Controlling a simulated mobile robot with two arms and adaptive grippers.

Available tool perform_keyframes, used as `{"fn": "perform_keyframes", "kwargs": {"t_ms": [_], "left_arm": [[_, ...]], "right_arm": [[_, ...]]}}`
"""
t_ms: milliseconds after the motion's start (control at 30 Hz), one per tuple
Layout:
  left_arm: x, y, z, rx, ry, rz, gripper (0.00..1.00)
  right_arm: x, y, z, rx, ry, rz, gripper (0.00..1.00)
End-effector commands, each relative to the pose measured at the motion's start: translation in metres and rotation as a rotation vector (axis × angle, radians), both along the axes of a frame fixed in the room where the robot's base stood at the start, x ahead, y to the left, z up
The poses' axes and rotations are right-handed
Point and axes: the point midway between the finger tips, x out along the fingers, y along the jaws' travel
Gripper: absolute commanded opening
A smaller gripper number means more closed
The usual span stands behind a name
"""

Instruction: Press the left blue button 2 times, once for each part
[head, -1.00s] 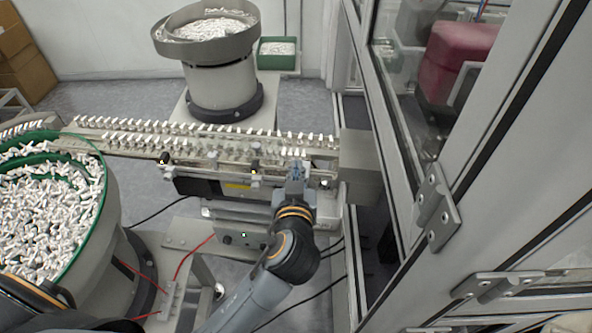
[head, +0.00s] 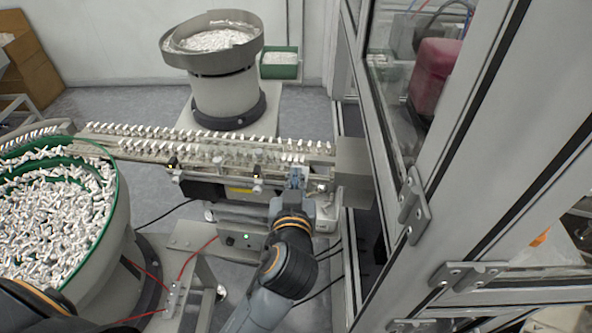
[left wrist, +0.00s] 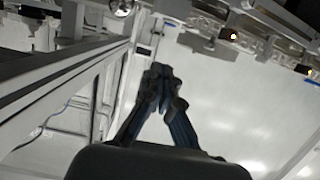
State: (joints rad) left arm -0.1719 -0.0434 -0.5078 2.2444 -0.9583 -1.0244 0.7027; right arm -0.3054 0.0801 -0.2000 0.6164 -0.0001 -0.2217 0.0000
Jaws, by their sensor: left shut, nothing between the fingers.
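My left gripper (head: 297,177) reaches in over the front of the conveyor rails, near their right end. Its fingers are shut with nothing between them; the left wrist view also shows the fingertips (left wrist: 161,72) together. The feeder rails (head: 205,143) carry rows of small white parts. I cannot make out a blue button in either view; the gripper hides the spot under its tips, and I cannot tell whether they touch anything. My right gripper is not in view.
A green-rimmed bowl (head: 122,215) full of white parts stands at left. A grey bowl feeder (head: 227,95) and a green bin (head: 279,70) stand behind the rails. A framed glass enclosure (head: 410,120) closes off the right.

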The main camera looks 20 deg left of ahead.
Motion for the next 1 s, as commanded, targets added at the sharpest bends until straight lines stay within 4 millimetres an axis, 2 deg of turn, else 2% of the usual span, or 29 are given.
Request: {"fn": "perform_keyframes", "kwargs": {"t_ms": [100, 333, 1000], "left_arm": [[-0.024, -0.007, 0.005, -0.002, 0.0, 0.0, 0.0], [-0.049, -0.013, 0.013, 0.001, -0.003, 0.001, 0.0], [-0.053, -0.014, 0.015, 0.002, -0.006, 0.001, 0.0]], "right_arm": [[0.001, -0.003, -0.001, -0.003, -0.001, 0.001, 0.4], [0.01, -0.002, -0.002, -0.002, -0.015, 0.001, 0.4], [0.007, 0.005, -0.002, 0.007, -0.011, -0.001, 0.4]]}}
